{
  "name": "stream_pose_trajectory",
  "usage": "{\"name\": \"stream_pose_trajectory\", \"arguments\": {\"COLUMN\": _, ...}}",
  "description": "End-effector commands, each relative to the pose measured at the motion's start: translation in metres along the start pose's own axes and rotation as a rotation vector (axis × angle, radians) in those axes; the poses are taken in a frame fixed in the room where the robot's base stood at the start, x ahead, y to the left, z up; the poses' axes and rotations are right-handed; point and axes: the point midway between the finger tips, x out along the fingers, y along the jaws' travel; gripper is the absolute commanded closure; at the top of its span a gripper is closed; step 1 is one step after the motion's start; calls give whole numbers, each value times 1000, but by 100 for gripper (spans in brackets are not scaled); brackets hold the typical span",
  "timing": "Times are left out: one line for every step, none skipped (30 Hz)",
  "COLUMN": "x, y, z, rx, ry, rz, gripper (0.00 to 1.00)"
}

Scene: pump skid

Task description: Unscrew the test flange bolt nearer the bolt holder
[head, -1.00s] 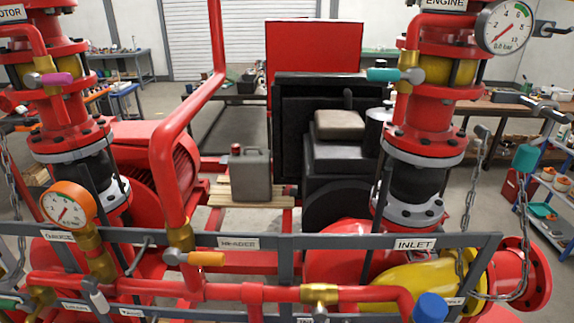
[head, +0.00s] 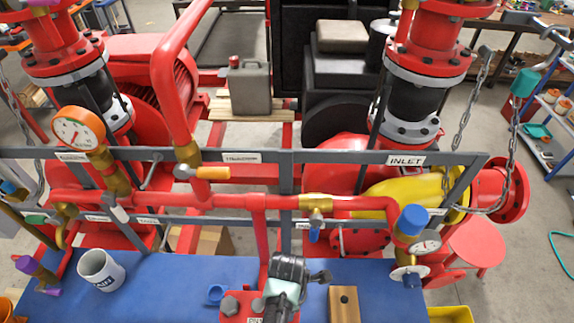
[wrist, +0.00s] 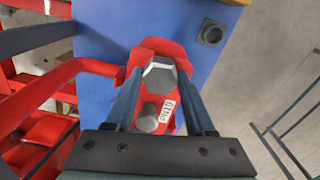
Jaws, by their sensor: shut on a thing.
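The red test flange (wrist: 155,48) stands over the blue bench top and carries a white label and two bolts. One grey hex bolt (wrist: 160,75) sits between my fingertips. My gripper (wrist: 160,80) is shut on this bolt's head. The other bolt (wrist: 148,118) sits nearer my palm in the wrist view. In the head view my gripper (head: 278,306) is over the flange's right side, and the left bolt (head: 228,305) is clear of it. A wooden block (head: 343,306) with a dark spot, possibly the bolt holder, stands just right of my gripper.
A dark block with a round hole (wrist: 212,32) shows in the wrist view. Red pipes and the grey frame (head: 285,185) run close behind.

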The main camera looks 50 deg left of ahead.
Motion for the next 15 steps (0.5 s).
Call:
{"name": "stream_pose_trajectory", "arguments": {"x": -2, "y": 0, "z": 0, "rx": -47, "ry": 0, "rz": 0, "gripper": 100}}
{"name": "stream_pose_trajectory", "arguments": {"x": -2, "y": 0, "z": 0, "rx": -72, "ry": 0, "rz": 0, "gripper": 100}}
{"name": "stream_pose_trajectory", "arguments": {"x": -2, "y": 0, "z": 0, "rx": -100, "ry": 0, "rz": 0, "gripper": 100}}
{"name": "stream_pose_trajectory", "arguments": {"x": -1, "y": 0, "z": 0, "rx": -115, "ry": 0, "rz": 0, "gripper": 100}}
{"name": "stream_pose_trajectory", "arguments": {"x": -1, "y": 0, "z": 0, "rx": -125, "ry": 0, "rz": 0, "gripper": 100}}
{"name": "stream_pose_trajectory", "arguments": {"x": 0, "y": 0, "z": 0, "rx": -133, "ry": 0, "rz": 0, "gripper": 100}}
{"name": "stream_pose_trajectory", "arguments": {"x": 0, "y": 0, "z": 0, "rx": -136, "ry": 0, "rz": 1, "gripper": 100}}
{"name": "stream_pose_trajectory", "arguments": {"x": 0, "y": 0, "z": 0, "rx": -136, "ry": 0, "rz": 1, "gripper": 100}}
{"name": "stream_pose_trajectory", "arguments": {"x": 0, "y": 0, "z": 0, "rx": -136, "ry": 0, "rz": 1, "gripper": 100}}
{"name": "stream_pose_trajectory", "arguments": {"x": 0, "y": 0, "z": 0, "rx": -135, "ry": 0, "rz": 1, "gripper": 100}}
{"name": "stream_pose_trajectory", "arguments": {"x": 0, "y": 0, "z": 0, "rx": -135, "ry": 0, "rz": 1, "gripper": 100}}
{"name": "stream_pose_trajectory", "arguments": {"x": 0, "y": 0, "z": 0, "rx": -134, "ry": 0, "rz": 1, "gripper": 42}}
{"name": "stream_pose_trajectory", "arguments": {"x": 0, "y": 0, "z": 0, "rx": -134, "ry": 0, "rz": 0, "gripper": 37}}
{"name": "stream_pose_trajectory", "arguments": {"x": 0, "y": 0, "z": 0, "rx": -134, "ry": 0, "rz": 0, "gripper": 31}}
{"name": "stream_pose_trajectory", "arguments": {"x": 0, "y": 0, "z": 0, "rx": -133, "ry": 0, "rz": 0, "gripper": 24}}
